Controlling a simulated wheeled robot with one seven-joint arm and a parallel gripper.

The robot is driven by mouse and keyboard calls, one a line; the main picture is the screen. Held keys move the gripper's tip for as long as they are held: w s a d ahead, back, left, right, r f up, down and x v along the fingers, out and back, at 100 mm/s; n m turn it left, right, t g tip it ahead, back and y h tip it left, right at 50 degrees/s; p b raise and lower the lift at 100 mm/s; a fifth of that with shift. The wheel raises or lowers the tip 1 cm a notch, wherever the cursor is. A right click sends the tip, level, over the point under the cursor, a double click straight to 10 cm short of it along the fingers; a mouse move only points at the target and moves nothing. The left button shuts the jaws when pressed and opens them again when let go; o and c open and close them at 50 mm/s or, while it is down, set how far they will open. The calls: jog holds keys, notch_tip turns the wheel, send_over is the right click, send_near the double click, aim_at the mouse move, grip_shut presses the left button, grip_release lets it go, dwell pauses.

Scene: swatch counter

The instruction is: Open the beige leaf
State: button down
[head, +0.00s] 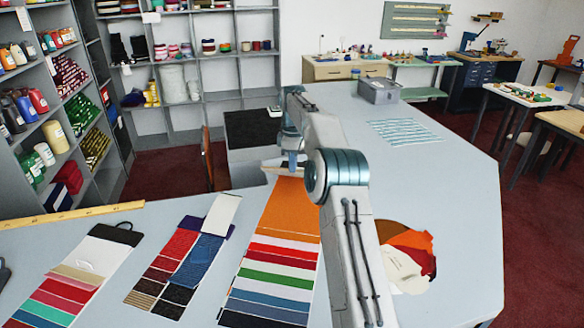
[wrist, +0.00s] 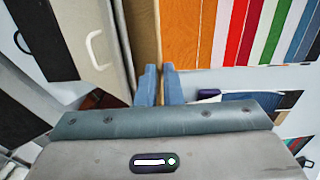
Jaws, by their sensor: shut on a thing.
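A beige panel, which I take for the beige leaf (wrist: 88,45), shows at the upper left of the wrist view and carries a pale loop handle (wrist: 97,48). A narrow tan strip (wrist: 143,35) runs between this panel and an orange swatch (wrist: 181,38). My gripper (wrist: 161,70) is shut at the edge between the tan strip and the orange. What lies between the fingertips is mostly hidden. In the head view my gripper (head: 290,168) is at the far end of the orange swatch card (head: 292,208), and my arm hides part of it.
More swatch cards lie to the left, one red and blue (head: 197,258) and one with a black top (head: 115,233). A wooden ruler (head: 70,214) lies along the counter edge. A grey box (head: 379,91) and a striped sheet (head: 403,132) are farther back. The right counter is mostly clear.

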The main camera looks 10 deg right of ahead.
jog(key=shift+w, duration=0.1)
dwell(0.3)
jog(key=c, duration=1.6)
grip_release()
jog(key=shift+w+d+f, duration=0.1)
jog(key=shift+d, duration=0.05)
jog(key=shift+o, duration=0.2)
jog(key=s+d+r+b, duration=0.3)
jog(key=s+d+r, duration=0.4)
jog(key=d+r, duration=0.2)
notch_tip(320, 180, up, 2)
jog(key=shift+d+r, duration=0.1)
jog(key=shift+d, duration=0.15)
